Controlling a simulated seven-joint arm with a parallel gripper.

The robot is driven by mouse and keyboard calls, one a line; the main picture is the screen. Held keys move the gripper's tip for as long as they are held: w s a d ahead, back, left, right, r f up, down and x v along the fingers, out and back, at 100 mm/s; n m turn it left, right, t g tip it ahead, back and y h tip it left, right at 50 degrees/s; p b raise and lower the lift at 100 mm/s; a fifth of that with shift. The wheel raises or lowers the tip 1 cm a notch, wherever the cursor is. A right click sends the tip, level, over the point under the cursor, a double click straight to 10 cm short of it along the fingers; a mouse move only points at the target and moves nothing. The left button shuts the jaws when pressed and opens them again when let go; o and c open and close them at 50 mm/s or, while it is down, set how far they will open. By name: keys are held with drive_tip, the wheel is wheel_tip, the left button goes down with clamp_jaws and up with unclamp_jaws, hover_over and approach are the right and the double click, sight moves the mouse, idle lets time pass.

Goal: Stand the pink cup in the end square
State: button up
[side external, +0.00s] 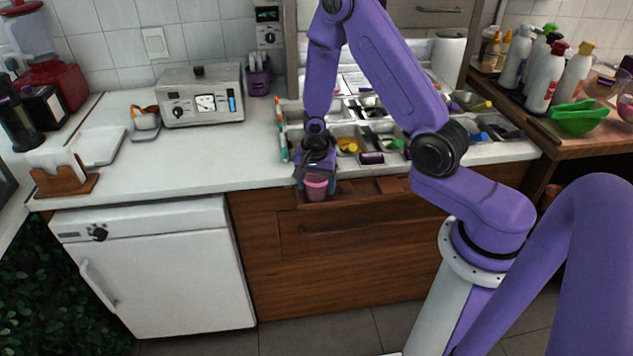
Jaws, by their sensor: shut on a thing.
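The pink cup (316,187) is held upright in my gripper (315,179), at the front edge of the white counter. My gripper points down and is shut on the cup's upper part. The cup shows in front of the wooden drawer fronts, and its height relative to the counter is hard to judge. Behind my gripper is a grey topping tray (343,130) with square compartments. I cannot tell which compartment is the end square, and my gripper and forearm hide part of the tray's left side.
The tray holds several utensils and a yellow item (347,145). The counter between appliance and tray is clear. Bottles (546,78) and a green bowl (577,118) stand on the right-hand wooden counter.

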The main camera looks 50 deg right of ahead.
idle(0.3)
drive_tip(key=o, duration=1)
drive_tip(key=shift+s, duration=0.1)
drive_tip(key=shift+r, duration=4)
